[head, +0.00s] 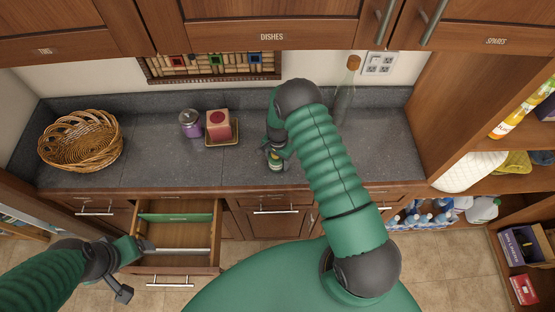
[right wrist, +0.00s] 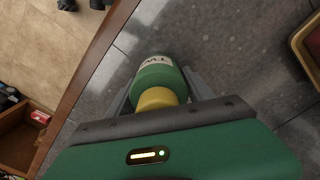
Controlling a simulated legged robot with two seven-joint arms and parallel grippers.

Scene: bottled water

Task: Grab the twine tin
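The twine tin (right wrist: 155,75) is green with a pale label, partly readable as "TW", and a yellow part facing my right wrist camera. In the head view the tin (head: 276,165) is small and partly covered, near the counter's front edge. My right gripper (right wrist: 160,88) is around it, with one finger on each side. Whether both fingers press on it I cannot tell. My left gripper (head: 136,269) is open and empty, beside the open drawer (head: 178,205).
Bottled water (head: 425,221) stands low at right. Cabinets hang above.

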